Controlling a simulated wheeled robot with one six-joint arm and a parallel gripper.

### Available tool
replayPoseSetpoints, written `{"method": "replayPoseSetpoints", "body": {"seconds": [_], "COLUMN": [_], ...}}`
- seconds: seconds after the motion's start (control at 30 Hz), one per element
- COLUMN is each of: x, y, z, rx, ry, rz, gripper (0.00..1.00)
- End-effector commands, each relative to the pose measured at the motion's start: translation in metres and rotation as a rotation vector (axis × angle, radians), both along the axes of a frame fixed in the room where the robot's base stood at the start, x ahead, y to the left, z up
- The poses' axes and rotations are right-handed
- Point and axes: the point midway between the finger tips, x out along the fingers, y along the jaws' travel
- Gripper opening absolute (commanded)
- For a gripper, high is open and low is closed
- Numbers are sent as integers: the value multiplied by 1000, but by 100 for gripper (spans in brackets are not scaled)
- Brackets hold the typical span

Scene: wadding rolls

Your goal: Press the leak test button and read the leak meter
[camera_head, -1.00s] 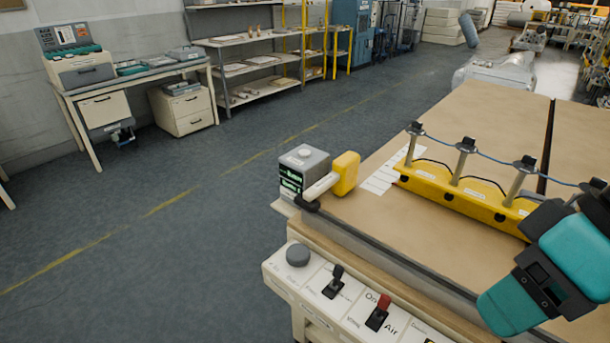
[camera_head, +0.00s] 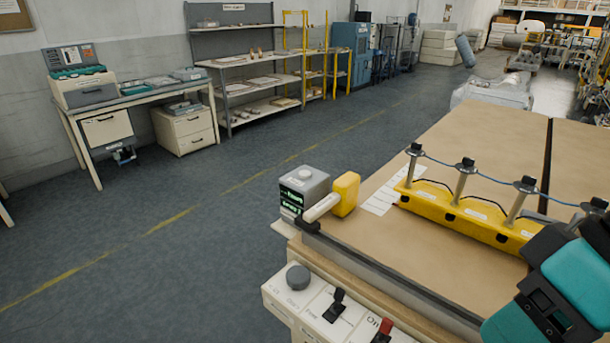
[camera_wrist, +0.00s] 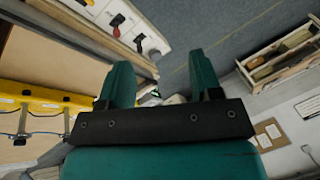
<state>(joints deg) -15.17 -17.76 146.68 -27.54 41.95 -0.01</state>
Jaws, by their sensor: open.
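A small grey box with a green lit display (camera_head: 292,199) stands on the near left corner of the brown-topped table; it looks like the leak meter, but its figures are too small to read. A pale round button (camera_head: 305,172) sits on top of the box. A yellow block with a white handle lies against the box's right side. My gripper (camera_wrist: 162,80) shows in the wrist view with its two teal fingers apart and nothing between them. In the head view, my teal arm (camera_head: 580,275) is at the right edge, well away from the box; the fingertips are not clear there.
A control panel (camera_head: 310,308) with a grey knob and black and red switches runs along the table's front. A yellow rail (camera_head: 470,217) with several metal posts lies on the tabletop (camera_head: 450,150). A side desk (camera_head: 140,97) and shelves stand beyond open floor.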

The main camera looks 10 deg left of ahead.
Motion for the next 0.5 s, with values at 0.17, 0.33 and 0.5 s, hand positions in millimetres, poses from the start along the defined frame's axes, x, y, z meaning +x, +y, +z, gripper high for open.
{"method": "replayPoseSetpoints", "body": {"seconds": [0.17,0.33,0.5], "x": [0,0,0], "y": [0,0,0], "z": [0,0,0], "rx": [0,0,0], "ry": [0,0,0], "rz": [0,0,0], "gripper": [58,52,13]}}
